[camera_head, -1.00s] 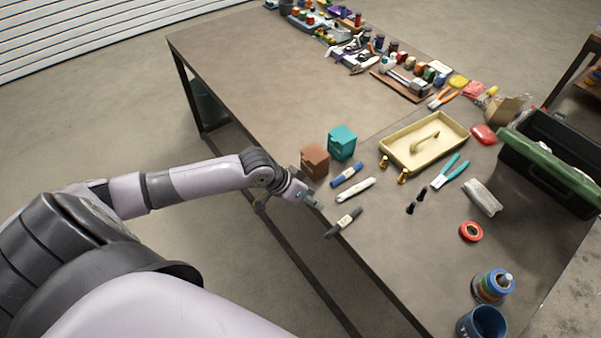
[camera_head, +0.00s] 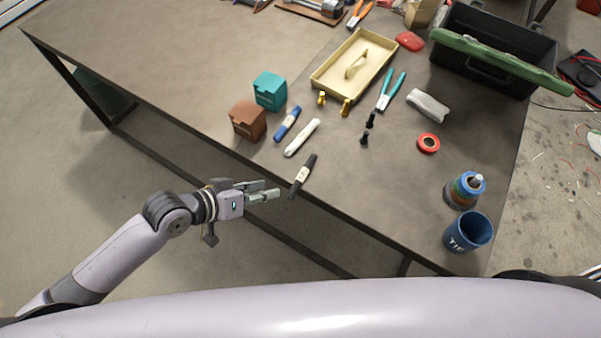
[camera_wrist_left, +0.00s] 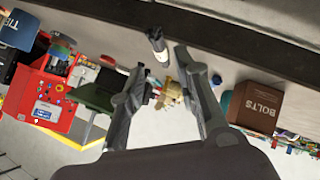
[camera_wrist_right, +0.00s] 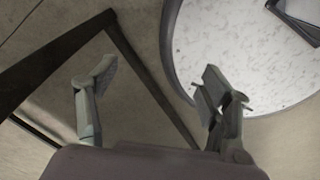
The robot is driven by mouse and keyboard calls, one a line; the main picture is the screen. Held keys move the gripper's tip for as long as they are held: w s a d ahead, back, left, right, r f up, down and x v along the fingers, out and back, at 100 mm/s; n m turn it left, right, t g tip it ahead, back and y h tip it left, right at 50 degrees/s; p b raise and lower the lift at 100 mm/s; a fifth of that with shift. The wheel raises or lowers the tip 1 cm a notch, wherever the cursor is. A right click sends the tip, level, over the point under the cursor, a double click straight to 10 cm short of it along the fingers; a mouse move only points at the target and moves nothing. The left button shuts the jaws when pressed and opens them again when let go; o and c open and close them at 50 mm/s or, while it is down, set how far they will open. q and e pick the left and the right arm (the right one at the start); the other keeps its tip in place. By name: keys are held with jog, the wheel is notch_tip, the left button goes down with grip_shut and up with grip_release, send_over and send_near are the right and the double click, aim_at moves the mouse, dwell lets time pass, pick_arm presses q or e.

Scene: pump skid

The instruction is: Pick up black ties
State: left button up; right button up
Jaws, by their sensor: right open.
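The black ties (camera_head: 302,175) are a dark bundle with a pale band, lying at the near edge of the table. They also show in the left wrist view (camera_wrist_left: 157,42), above the gap between the fingers. My left gripper (camera_head: 270,191) is open and empty, just left of the black ties and off the table edge, not touching them. Its parted fingers show in the left wrist view (camera_wrist_left: 158,85). My right gripper (camera_wrist_right: 155,78) is open and empty, over the floor in the right wrist view; the head view does not show it.
White ties (camera_head: 301,137) and blue ties (camera_head: 287,124) lie behind the black ones. A brown box (camera_head: 247,121) and a teal box (camera_head: 270,91) stand left. A blue cup with lettering (camera_head: 468,232) stands near right. Pliers (camera_head: 390,91), a tan tray (camera_head: 320,84) and red tape (camera_head: 428,143) lie beyond.

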aim_at(291, 188)
pick_arm(q)
jog(key=x, duration=0.4)
jog(key=shift+d+p, duration=0.25)
jog(key=shift+p, duration=0.15)
jog(key=x, duration=0.3)
jog(key=shift+d+f+p, duration=0.2)
jog(key=shift+f+p, duration=0.05)
jog(key=shift+p, duration=0.15)
jog(key=shift+d+f, duration=0.2)
jog(key=shift+f, duration=0.05)
jog(key=shift+w+f, duration=0.1)
pick_arm(e)
jog(key=shift+w+a+r, duration=0.2)
jog(key=shift+w+r, duration=0.05)
jog(key=shift+r, duration=0.25)
jog(key=shift+w+a+r, duration=0.15)
jog(key=shift+w+r, duration=0.1)
jog(key=shift+r, duration=0.2)
pick_arm(q)
jog(key=shift+c, duration=0.6)
grip_shut()
pick_arm(e)
jog(key=shift+w, duration=0.15)
